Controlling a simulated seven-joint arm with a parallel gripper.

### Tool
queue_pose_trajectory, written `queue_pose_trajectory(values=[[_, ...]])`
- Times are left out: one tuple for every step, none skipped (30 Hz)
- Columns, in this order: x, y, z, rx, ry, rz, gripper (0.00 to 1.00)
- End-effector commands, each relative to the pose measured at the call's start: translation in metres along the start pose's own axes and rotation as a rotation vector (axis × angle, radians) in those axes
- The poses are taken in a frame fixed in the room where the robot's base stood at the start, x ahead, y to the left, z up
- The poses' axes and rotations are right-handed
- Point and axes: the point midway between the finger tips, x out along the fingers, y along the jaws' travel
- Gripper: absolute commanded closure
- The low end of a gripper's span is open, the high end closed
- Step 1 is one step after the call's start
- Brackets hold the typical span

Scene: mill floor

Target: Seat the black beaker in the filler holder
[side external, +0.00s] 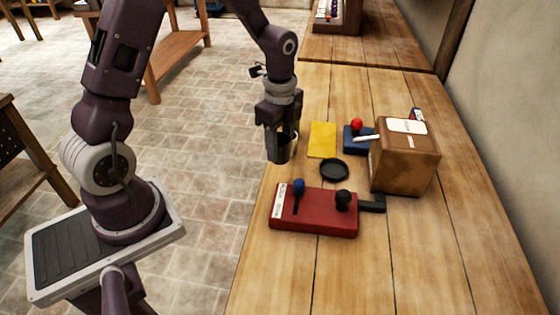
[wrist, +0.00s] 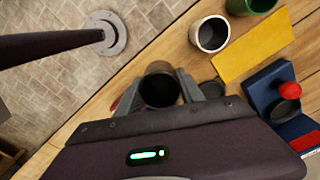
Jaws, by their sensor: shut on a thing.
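The black beaker (wrist: 160,88) is upright between the fingers of my gripper (wrist: 162,92) in the wrist view, its open mouth toward the camera. In the side view my gripper (side external: 283,140) is shut on the beaker (side external: 284,151) at the left edge of the wooden bench. I cannot tell whether its base touches the bench. No part is clearly marked as the filler holder. A round black dish (side external: 334,169) lies to the right of the beaker, partly hidden by my gripper in the wrist view. A red base (side external: 313,212) with blue and black knobs stands nearer the camera.
A yellow sheet (side external: 322,139), a blue base (side external: 354,139) with a red knob and a brown box (side external: 405,158) stand to the right. The wrist view shows a white beaker (wrist: 210,34) and a green one (wrist: 250,6).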

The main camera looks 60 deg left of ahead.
Motion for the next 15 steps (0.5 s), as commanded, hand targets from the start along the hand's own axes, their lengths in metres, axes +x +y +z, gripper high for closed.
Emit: queue_pose_trajectory(values=[[-0.011,-0.001,0.0,0.0,0.001,-0.005,1.0],[-0.017,-0.001,0.0,0.0,0.001,-0.005,1.0],[-0.022,-0.002,-0.001,0.001,0.001,-0.003,1.0],[-0.026,-0.004,-0.002,0.001,0.001,-0.003,1.0],[-0.028,-0.007,-0.005,0.002,0.001,-0.002,1.0],[-0.029,-0.014,-0.01,0.002,0.002,-0.001,1.0],[-0.029,-0.021,-0.015,0.003,0.003,-0.001,1.0],[-0.028,-0.029,-0.021,0.005,0.003,-0.001,1.0],[-0.026,-0.04,-0.031,0.006,0.004,0.001,1.0],[-0.024,-0.048,-0.039,0.005,0.004,0.0,1.0],[-0.022,-0.056,-0.047,0.006,0.004,0.0,1.0],[-0.019,-0.066,-0.058,0.005,0.003,0.001,1.0],[-0.017,-0.073,-0.066,0.005,0.003,0.002,1.0],[-0.015,-0.079,-0.073,0.005,0.002,0.001,1.0],[-0.012,-0.086,-0.083,0.004,0.002,0.001,1.0]])
